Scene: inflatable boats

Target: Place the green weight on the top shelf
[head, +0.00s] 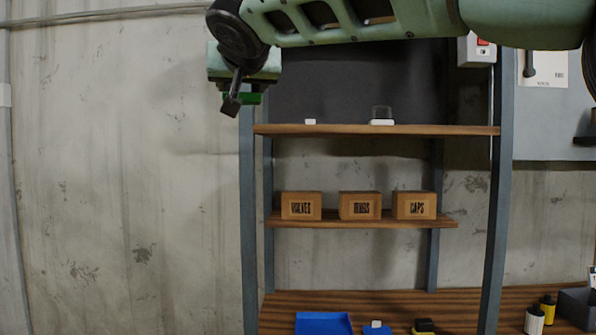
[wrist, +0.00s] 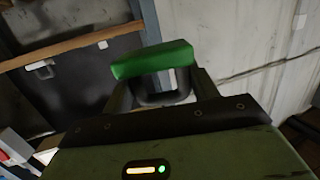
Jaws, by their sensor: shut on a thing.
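The green weight (wrist: 153,60) is a bright green block with a dark handle, held between the fingers of my gripper (wrist: 160,92) in the wrist view. In the head view my gripper (head: 240,102) is at the upper left, and a green edge of the weight (head: 250,98) shows behind a finger. The gripper is shut on the weight, in the air beside the left end of the top shelf (head: 440,130) and a little above its level. The top shelf is a wooden board, which also shows in the wrist view (wrist: 65,47).
On the top shelf stand a small white block (head: 310,122) and a clear-topped white item (head: 381,116); its left part looks clear. A left post (head: 249,220) stands below the gripper. Boxes labelled VALVES (head: 301,206) and CAPS (head: 414,205) sit on the lower shelf (head: 350,222).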

